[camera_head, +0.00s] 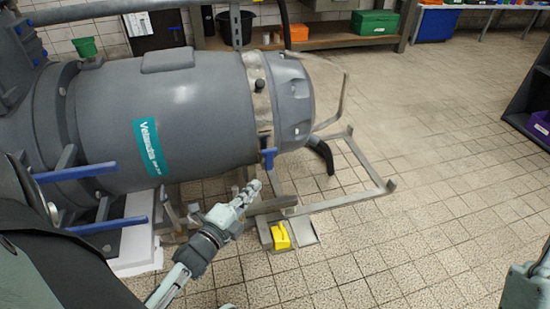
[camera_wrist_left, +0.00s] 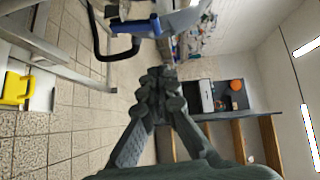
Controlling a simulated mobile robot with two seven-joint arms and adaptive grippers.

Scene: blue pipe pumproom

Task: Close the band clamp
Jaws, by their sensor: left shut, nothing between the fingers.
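A large grey cylinder (camera_head: 180,110) lies on its side with a rounded end cap (camera_head: 290,95) at its right end. A pale metal band (camera_head: 260,92), which looks like the band clamp, runs around the joint between them. A blue lever (camera_head: 268,158) hangs at the band's lower front; a blue part, probably this lever, shows at the top of the left wrist view (camera_wrist_left: 135,26). My left gripper (camera_head: 252,187) is just below and left of the lever, apart from it. Its fingers are shut and empty, also in the left wrist view (camera_wrist_left: 160,76). My right gripper is out of view.
A metal frame (camera_head: 345,197) juts out right of the cylinder, low over the tiles. A yellow object (camera_head: 281,236) lies in front of it. Two blue bars (camera_head: 108,225) stick out at left. A bench with a green box (camera_head: 374,22) stands behind.

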